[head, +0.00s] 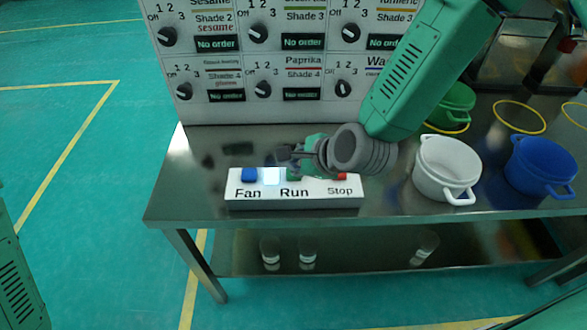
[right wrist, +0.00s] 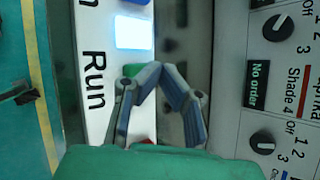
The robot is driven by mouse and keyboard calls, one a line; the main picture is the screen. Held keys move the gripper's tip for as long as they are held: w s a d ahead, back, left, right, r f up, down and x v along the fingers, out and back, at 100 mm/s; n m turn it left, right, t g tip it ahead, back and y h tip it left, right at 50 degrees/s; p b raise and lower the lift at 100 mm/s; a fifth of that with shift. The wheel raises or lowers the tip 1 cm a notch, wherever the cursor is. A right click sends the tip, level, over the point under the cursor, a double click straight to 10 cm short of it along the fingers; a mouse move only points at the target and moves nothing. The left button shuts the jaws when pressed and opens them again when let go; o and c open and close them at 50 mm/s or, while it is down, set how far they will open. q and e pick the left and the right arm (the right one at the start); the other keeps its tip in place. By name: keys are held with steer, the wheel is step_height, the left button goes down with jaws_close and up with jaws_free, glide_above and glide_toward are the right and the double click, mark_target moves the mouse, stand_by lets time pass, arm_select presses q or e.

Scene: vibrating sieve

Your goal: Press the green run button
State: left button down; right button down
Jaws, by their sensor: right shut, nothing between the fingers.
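The white button box (head: 293,203) lies on the steel table, labelled Fan, Run and Stop. It carries a blue button (head: 249,174), a lit white button (head: 271,176), the green run button and a red stop button (head: 341,175). My right gripper (head: 284,155) is shut and empty, over the box near the green button. In the right wrist view, the green button (right wrist: 130,70) shows partly behind the shut fingertips (right wrist: 155,70); the lit white one (right wrist: 131,33) is clear. Contact with the button cannot be told. My left gripper is not in view.
A panel (head: 270,112) with knobs and "No order" displays stands behind the box. A white pot (head: 446,170), a blue pot (head: 541,165) and a green pot (head: 455,105) stand on the right. The table (head: 190,185) is clear left of the box. Glass jars stand on the lower shelf.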

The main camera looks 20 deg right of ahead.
step_height(320, 180, up, 5)
steer(key=p, duration=0.4)
steer(key=shift+r, duration=0.1)
stand_by(0.3)
stand_by(0.4)
